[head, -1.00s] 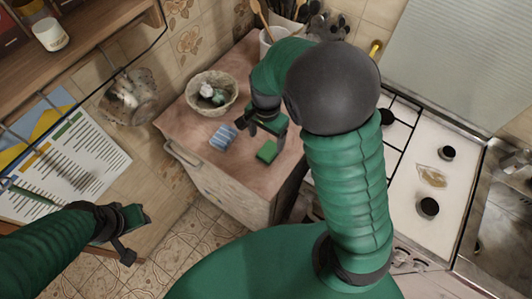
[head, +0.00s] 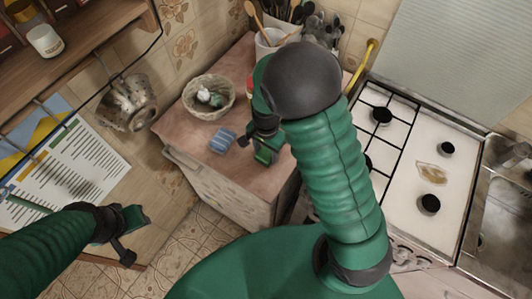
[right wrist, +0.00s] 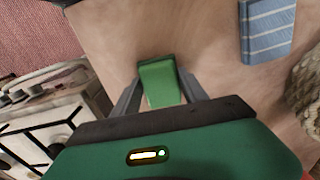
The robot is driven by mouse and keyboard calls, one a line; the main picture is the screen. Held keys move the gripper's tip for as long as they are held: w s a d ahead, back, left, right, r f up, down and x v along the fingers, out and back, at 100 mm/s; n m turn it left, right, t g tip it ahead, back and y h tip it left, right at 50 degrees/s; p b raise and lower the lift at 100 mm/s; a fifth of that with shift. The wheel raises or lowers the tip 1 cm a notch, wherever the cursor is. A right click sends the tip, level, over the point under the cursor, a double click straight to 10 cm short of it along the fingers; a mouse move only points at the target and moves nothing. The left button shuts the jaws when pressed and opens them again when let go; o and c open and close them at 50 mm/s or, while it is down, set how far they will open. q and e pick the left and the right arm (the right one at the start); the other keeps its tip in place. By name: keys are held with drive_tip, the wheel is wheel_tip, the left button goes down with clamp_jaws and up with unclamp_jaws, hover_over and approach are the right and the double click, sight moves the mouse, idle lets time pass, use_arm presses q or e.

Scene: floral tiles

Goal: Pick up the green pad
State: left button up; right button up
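The green pad (right wrist: 158,82) lies on the brown countertop (right wrist: 215,25), between the two fingers of my right gripper (right wrist: 160,84) in the right wrist view. The fingers stand apart, one on each side of it; I cannot tell whether they touch it. In the head view my right gripper (head: 264,150) points down over the counter and largely hides the pad. My left gripper (head: 136,235) is open and empty at the lower left, far from the pad.
A blue striped pad (head: 222,140) lies just left of my right gripper. A speckled bowl (head: 209,97) with small items stands behind it. A utensil pot (head: 268,42) is at the back, and the stove (head: 415,170) is to the right.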

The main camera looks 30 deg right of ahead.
sight(268, 151)
drive_tip(key=shift+d+f, duration=0.1)
drive_tip(key=shift+d, duration=0.3)
drive_tip(key=c, duration=0.7)
drive_tip(key=shift+o, duration=0.2)
drive_tip(key=shift+a+r, duration=0.1)
drive_tip(key=shift+r, duration=0.2)
wheel_tip(268, 151, up, 10)
drive_tip(key=p, duration=0.1)
drive_tip(key=shift+f, duration=0.25)
